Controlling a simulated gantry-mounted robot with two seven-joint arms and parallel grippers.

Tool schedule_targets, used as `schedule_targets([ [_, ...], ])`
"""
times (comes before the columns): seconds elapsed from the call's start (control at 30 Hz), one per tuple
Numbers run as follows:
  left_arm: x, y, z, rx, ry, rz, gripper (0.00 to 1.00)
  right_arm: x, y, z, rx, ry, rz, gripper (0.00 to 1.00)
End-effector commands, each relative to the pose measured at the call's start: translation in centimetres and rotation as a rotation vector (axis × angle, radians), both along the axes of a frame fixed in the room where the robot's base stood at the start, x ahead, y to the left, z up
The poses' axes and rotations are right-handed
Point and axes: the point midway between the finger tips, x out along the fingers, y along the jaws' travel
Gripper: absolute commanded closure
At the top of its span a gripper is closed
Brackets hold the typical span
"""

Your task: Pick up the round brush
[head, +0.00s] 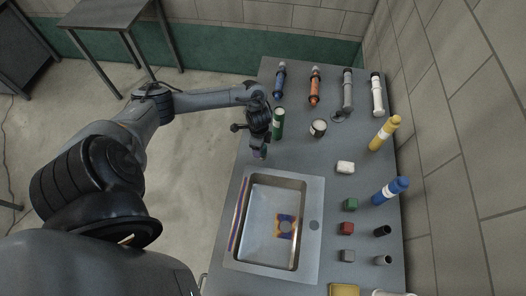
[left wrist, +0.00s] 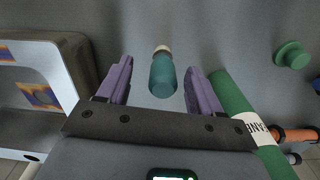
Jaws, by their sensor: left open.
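The round brush (left wrist: 163,74), with a teal handle and a pale beige end, shows in the left wrist view. It lies in line with the gap between the spread purple fingers of my left gripper (left wrist: 157,85), with space on both sides. I cannot tell whether the fingertips are level with it. In the head view my left gripper (head: 259,152) hangs over the counter just beyond the sink, pointing down, and mostly hides the brush. My right gripper is not in view.
A green canister (head: 278,122) stands close beside my left gripper. The metal sink (head: 313,195) is just in front. A round white-topped item (head: 318,128) stands to the right. Several bottles line the back; a sponge (head: 345,167) and small blocks lie along the right.

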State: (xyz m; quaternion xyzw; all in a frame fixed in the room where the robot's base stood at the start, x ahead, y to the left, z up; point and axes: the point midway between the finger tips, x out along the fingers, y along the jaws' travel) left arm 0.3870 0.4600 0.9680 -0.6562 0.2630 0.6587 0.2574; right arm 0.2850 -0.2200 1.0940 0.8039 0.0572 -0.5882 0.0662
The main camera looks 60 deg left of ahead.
Motion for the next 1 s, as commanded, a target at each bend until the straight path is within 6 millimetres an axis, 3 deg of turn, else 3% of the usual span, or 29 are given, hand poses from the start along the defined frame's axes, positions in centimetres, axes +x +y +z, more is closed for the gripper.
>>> schedule_targets([
  [0.23, 1.3, -0.5, -2.9, -0.002, 0.001, 0.001, 0.35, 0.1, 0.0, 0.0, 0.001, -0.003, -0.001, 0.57],
  [0.4, 1.2, -0.4, -4.5, 0.0, 0.001, 0.0, 0.35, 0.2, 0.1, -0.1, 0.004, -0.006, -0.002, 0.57],
  [0.7, 1.2, -0.4, -4.8, 0.001, -0.001, -0.001, 0.35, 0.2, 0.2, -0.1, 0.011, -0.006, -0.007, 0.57],
  [1.0, 1.2, -0.4, -4.7, 0.001, -0.001, -0.001, 0.81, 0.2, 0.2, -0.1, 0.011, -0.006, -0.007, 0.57],
])
